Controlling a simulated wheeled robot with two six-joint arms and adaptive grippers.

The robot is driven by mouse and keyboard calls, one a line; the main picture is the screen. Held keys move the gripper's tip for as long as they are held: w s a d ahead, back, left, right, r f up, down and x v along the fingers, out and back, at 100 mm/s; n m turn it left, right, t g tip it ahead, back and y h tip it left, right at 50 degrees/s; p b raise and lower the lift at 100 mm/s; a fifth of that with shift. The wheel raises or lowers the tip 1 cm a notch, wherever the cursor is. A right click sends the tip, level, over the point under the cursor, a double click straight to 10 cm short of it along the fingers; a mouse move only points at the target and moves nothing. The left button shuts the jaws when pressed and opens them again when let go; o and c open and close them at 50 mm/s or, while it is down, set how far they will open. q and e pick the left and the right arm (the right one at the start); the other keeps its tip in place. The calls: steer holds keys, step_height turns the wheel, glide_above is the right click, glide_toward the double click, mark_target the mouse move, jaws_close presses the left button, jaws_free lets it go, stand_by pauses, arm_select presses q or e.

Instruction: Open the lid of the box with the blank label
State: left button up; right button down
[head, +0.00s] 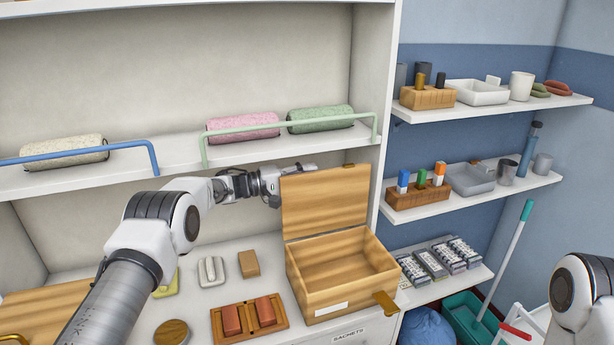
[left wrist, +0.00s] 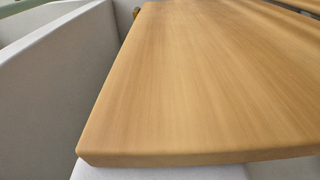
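The wooden box (head: 345,293) with a blank white label (head: 331,309) on its front stands on the counter. Its lid (head: 325,203) is raised about upright at the back, and the inside looks empty. A wooden tab (head: 385,303) sticks out at the front. My left gripper (head: 283,186) is at the lid's upper left edge, partly hidden behind the lid. I cannot tell whether its fingers are apart or closed. In the left wrist view the lid (left wrist: 200,80) fills most of the picture, very close. Of my right arm only a link shows at the lower right; its gripper is out of view.
Left of the box lie a tray with two reddish blocks (head: 250,318), a grey-white piece (head: 211,271) and a small wooden block (head: 249,263). A shelf with rolled towels (head: 320,119) runs above. Another wooden box (head: 45,312) is at far left. Side shelves stand right.

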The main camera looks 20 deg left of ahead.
arm_select(q)
steer(key=v, duration=0.7)
steer(key=shift+s+a, duration=0.1)
steer(key=shift+a, duration=0.05)
